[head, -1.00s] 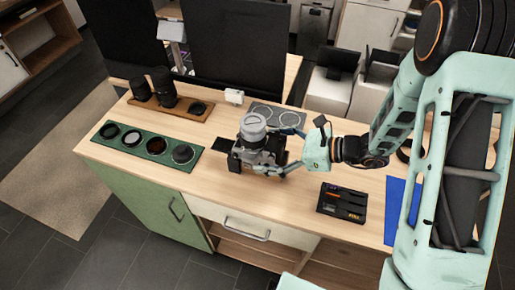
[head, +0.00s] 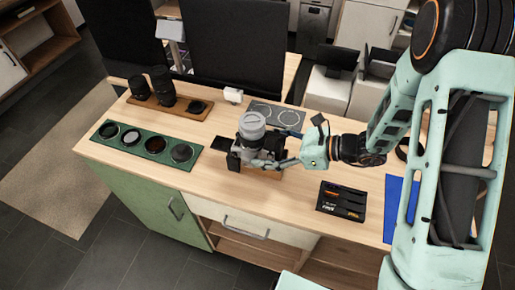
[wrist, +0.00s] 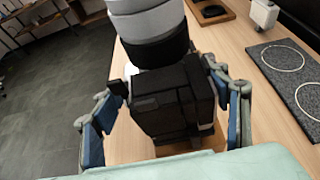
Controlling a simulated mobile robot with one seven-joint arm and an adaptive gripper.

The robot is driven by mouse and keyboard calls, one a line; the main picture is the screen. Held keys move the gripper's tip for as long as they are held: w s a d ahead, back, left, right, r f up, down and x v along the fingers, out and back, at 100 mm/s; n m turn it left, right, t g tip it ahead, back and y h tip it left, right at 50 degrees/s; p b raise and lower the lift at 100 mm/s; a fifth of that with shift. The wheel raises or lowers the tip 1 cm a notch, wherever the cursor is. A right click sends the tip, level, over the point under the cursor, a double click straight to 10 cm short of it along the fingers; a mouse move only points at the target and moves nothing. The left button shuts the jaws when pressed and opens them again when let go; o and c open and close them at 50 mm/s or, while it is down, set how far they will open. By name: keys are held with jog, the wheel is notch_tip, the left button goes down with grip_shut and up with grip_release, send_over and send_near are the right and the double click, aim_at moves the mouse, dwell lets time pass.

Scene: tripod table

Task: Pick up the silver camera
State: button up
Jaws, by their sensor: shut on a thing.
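The camera (head: 258,147) has a dark body and a broad silver-grey lens (head: 252,125) pointing up. It stands near the middle of the table (head: 290,205). My gripper (head: 272,161) reaches in from the right and is shut on the camera. In the wrist view, the boxy black body (wrist: 170,103) sits between the two blue-padded fingers (wrist: 168,120), with the grey lens (wrist: 148,25) beyond it. I cannot tell whether the camera is clear of the surface. Its underside is hidden.
A green filter tray (head: 167,142) and a wooden lens tray (head: 188,113) lie to the left. A grey slab with ring outlines (head: 275,116) is behind. A black tool case (head: 341,201) and a blue mat (head: 402,205) lie right. A monitor (head: 235,45) stands behind.

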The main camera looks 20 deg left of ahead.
jog(key=shift+r, duration=0.25)
